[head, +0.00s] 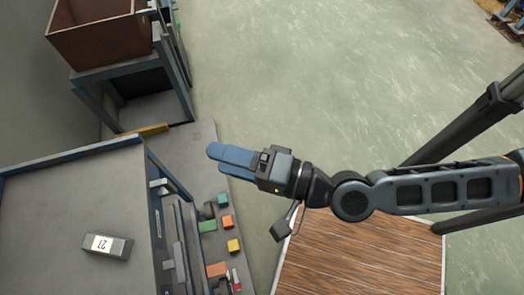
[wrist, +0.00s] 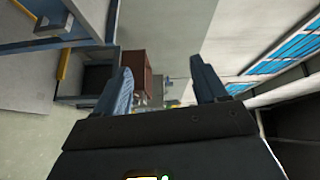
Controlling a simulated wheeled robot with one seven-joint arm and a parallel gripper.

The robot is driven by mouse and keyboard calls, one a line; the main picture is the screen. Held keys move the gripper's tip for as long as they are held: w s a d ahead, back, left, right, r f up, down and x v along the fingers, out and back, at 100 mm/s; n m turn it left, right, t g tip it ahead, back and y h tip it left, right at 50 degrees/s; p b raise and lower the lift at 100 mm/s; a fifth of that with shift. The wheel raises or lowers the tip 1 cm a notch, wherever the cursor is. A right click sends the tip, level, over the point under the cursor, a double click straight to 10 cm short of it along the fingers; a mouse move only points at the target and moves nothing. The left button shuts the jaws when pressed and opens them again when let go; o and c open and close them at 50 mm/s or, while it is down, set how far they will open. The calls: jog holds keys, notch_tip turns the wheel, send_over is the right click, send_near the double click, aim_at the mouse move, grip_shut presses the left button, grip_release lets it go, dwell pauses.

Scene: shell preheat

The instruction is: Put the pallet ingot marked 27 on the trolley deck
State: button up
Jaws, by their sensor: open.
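A dark grey ingot (head: 107,247) with a white label lies on a flat grey top with a blue rim (head: 60,200), at the lower left of the head view. The label's number is turned around and too small to read surely. My gripper (head: 215,159) is right of and above that top in the picture, clear of the ingot, with its blue fingers pointing left. In the wrist view my gripper's two fingers (wrist: 165,85) stand apart with nothing between them. I cannot tell which surface is the trolley deck.
A brown open bin (head: 100,35) sits on a blue-grey stand at the top left. Several coloured blocks (head: 228,222) lie on a grey strip beside the blue-rimmed top. A brown wooden slatted surface (head: 360,262) lies below my arm. The green floor (head: 300,70) is open beyond.

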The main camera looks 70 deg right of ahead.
jog(key=s+d+r+n+g, duration=0.1)
jog(key=s+r+n+g, duration=0.2)
jog(key=s+n, duration=0.9)
notch_tip(320, 180, up, 2)
jog(key=n, duration=0.4)
jog(key=shift+s+n, duration=0.15)
jog(key=shift+n, duration=0.15)
